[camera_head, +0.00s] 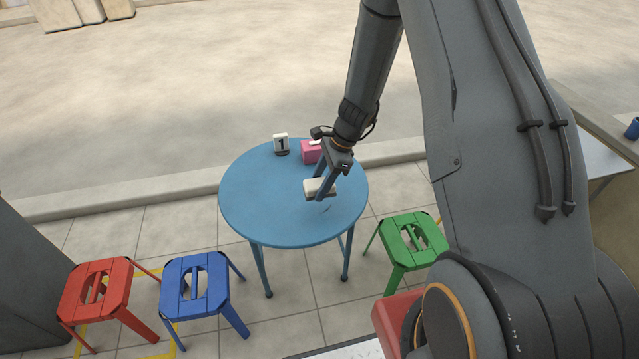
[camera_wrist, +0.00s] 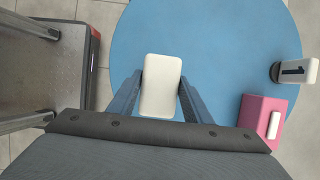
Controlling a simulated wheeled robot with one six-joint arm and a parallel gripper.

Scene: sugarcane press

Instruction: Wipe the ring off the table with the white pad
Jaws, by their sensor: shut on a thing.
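The white pad (camera_head: 314,188) is a pale rounded block held in my gripper (camera_head: 325,188) over the blue round table (camera_head: 260,205). In the wrist view the white pad (camera_wrist: 161,82) sits between the two fingers of my gripper (camera_wrist: 160,100), which are shut on its sides. I cannot tell whether the pad touches the tabletop or hangs just above it. A faint dark mark (camera_head: 327,207) shows on the table just below the pad in the head view; I cannot tell whether it is part of the ring or a shadow. No clear ring shows in the wrist view.
A pink box (camera_head: 311,152) with a white top piece and a white "1" sign (camera_head: 281,144) stand at the table's far edge. Red (camera_head: 97,290), blue (camera_head: 195,287) and green (camera_head: 412,238) stools stand around it. The table's left half is clear.

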